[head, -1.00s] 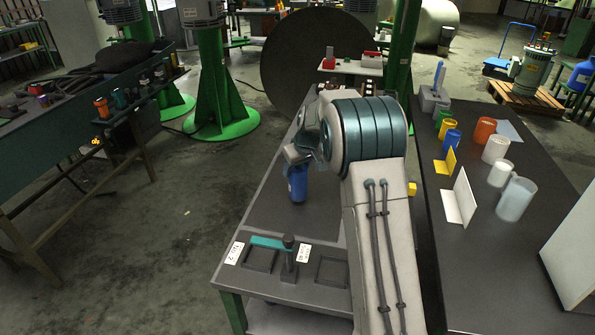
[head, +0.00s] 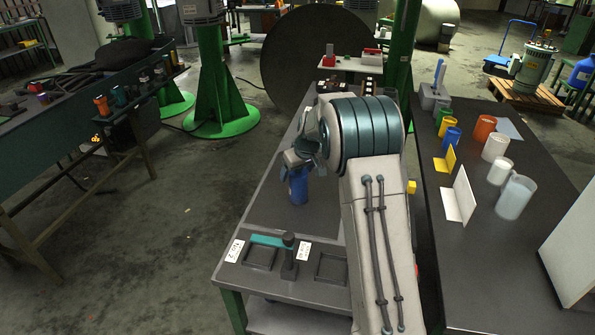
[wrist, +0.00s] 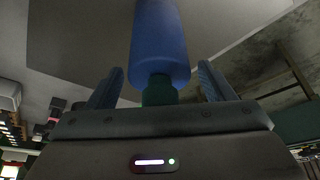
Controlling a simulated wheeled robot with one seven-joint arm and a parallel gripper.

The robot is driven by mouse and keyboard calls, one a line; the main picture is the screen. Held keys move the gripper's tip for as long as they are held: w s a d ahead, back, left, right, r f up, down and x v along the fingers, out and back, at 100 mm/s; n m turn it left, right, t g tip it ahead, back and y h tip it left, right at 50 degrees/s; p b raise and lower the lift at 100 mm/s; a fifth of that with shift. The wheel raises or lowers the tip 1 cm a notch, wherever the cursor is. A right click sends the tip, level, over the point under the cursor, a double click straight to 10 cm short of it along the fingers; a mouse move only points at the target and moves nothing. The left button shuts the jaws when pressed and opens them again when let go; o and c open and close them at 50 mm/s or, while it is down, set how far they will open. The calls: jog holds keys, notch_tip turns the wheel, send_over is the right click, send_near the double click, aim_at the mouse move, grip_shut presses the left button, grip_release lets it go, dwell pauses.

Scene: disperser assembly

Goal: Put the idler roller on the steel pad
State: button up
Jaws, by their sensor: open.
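A blue cylinder (head: 298,188) stands upright on the dark bench just below my gripper (head: 297,166); I take it for the idler roller, though no label shows. In the wrist view the blue cylinder (wrist: 158,45) has a dark green end (wrist: 159,91) towards my palm. My gripper (wrist: 165,88) is open, with one finger on each side of that green end and gaps visible. Two dark square frames lie at the bench front, a left one (head: 260,268) and a right one (head: 331,281); I cannot tell which is the steel pad.
A dark post with a teal arm (head: 268,241) stands between the square frames. White labels lie nearby, too small to read. The right table (head: 470,265) holds coloured and white cylinders, a yellow angle piece (head: 446,160) and a white angle piece (head: 459,198). The bench middle is clear.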

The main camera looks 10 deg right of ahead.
jog(key=b+v, duration=0.2)
jog(key=v, duration=1)
jog(key=s+r+m, duration=0.2)
jog(key=s+r, duration=0.2)
jog(key=s, duration=1.4)
jog(key=s+f+m+h, duration=0.1)
jog(key=s+f, duration=0.1)
jog(key=s, duration=0.7)
jog(key=s+f+m+g, duration=0.1)
jog(key=s+f, duration=0.1)
jog(key=s, duration=0.8)
jog(key=shift+s+f+h, duration=0.25)
jog(key=shift+s+h, duration=0.05)
jog(key=shift+h, duration=0.1)
jog(key=shift+d, duration=0.25)
